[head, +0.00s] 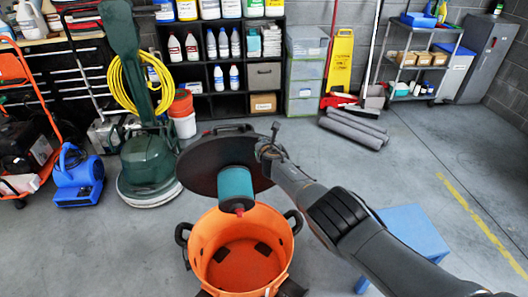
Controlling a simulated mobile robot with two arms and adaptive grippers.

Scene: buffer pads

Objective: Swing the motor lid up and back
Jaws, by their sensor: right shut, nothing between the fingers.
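The motor lid (205,160) is a dark round disc. It is raised and tilted back above the far rim of the orange drum (215,258), with its underside facing me. A teal cylinder (235,188) with a reddish tip sticks out from that underside toward me. A dark handle shows along the lid's top edge. The drum is open, and I see into its orange interior; black handles stand at its sides. My right gripper (268,148) is at the lid's right edge, shut with nothing in it; whether it touches the lid I cannot tell. My left gripper is out of view.
A green floor machine (150,155) with a yellow hose stands left behind the drum, and a blue blower (78,178) farther left. A blue stool or table (408,238) is partly behind my right arm. Grey rolls (352,128) lie at the back. Floor at right is clear.

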